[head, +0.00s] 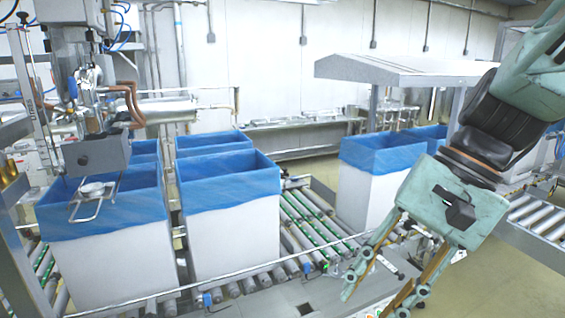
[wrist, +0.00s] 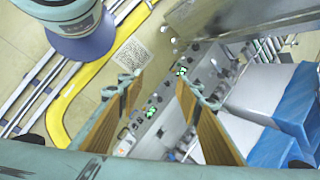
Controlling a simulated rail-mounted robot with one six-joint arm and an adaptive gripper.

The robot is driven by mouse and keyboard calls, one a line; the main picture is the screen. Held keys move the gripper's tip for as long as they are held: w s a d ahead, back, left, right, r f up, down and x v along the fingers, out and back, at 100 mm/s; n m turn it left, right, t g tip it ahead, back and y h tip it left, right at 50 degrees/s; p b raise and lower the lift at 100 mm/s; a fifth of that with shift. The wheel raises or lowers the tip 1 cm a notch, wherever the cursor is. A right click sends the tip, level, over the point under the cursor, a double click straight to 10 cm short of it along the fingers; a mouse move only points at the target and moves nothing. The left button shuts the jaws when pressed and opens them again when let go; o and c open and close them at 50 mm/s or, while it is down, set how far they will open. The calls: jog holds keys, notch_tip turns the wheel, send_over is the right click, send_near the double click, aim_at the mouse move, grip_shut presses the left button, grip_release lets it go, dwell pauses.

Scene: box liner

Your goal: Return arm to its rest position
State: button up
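My gripper (head: 372,286) hangs at the lower right of the head view, pointing down and to the left. Its fingers are spread apart with nothing between them. In the wrist view both fingers (wrist: 157,84) show with a wide gap, above a grey panel with green lights (wrist: 160,110). The fingers appear clear of the boxes and the conveyor.
White boxes with blue liners (head: 232,215) stand on a roller conveyor (head: 305,222) at left and centre. Another lined box (head: 365,185) stands behind my arm. A filling machine (head: 95,155) hangs over the left box. A yellow curved guard (wrist: 60,110) lies left in the wrist view.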

jog(key=s+d+r+n+t+h, duration=0.4)
jog(key=s+d+n+h, duration=0.1)
jog(key=s, duration=0.6)
jog(key=shift+s+d+r+n, duration=0.15)
jog(key=shift+d+r+n, duration=0.15)
jog(key=shift+d+n, duration=0.35)
jog(key=shift+d, duration=0.15)
dwell(2.2)
